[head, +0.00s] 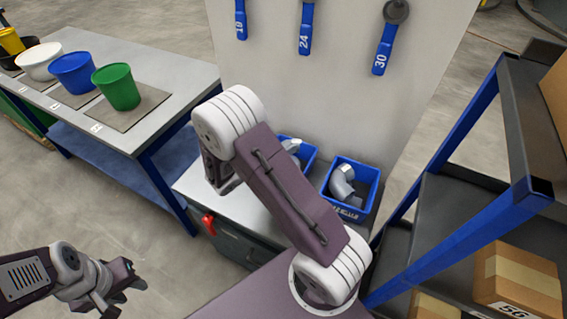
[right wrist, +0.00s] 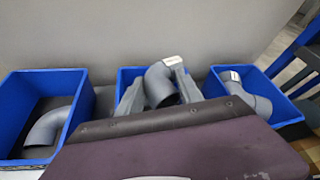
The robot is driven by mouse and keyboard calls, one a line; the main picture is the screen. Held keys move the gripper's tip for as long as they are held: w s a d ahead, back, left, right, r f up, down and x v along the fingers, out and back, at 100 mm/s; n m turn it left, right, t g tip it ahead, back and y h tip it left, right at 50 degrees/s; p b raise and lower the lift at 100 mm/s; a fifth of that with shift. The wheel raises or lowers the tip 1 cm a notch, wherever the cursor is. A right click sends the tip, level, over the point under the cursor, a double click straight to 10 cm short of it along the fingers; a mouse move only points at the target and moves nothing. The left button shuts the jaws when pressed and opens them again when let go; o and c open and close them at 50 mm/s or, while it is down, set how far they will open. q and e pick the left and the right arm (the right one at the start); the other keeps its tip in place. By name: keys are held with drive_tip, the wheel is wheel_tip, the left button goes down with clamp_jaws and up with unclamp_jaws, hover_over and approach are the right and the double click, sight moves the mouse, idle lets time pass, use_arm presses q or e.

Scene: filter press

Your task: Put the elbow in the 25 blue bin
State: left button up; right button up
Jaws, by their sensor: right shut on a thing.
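Three blue bins show in the right wrist view: a left bin (right wrist: 75,85), a middle bin (right wrist: 126,76) and a right bin (right wrist: 285,104). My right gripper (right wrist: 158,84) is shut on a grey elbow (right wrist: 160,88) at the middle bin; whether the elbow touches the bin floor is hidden. Another grey elbow (right wrist: 48,126) lies in the left bin, and one (right wrist: 245,95) is in the right bin. In the head view the right bin (head: 352,209) shows, but my arm hides the right gripper. I cannot read a 25. My left gripper (head: 124,291) is open and empty.
Wrenches (head: 304,28) hang on the grey panel behind the bins. A table (head: 150,50) with coloured buckets (head: 118,88) stands at the left. A shelf (head: 470,195) with cardboard boxes (head: 515,283) stands close on the right.

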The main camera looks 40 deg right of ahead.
drive_tip(key=shift+f, duration=0.4)
wheel_tip(320, 180, down, 4)
drive_tip(key=shift+r+b, duration=0.2)
drive_tip(key=shift+b, duration=0.25)
drive_tip(key=shift+f, duration=0.2)
drive_tip(key=shift+f+b, duration=0.4)
drive_tip(key=shift+f, duration=0.05)
drive_tip(key=o, duration=1.4)
drive_tip(key=shift+s, duration=0.1)
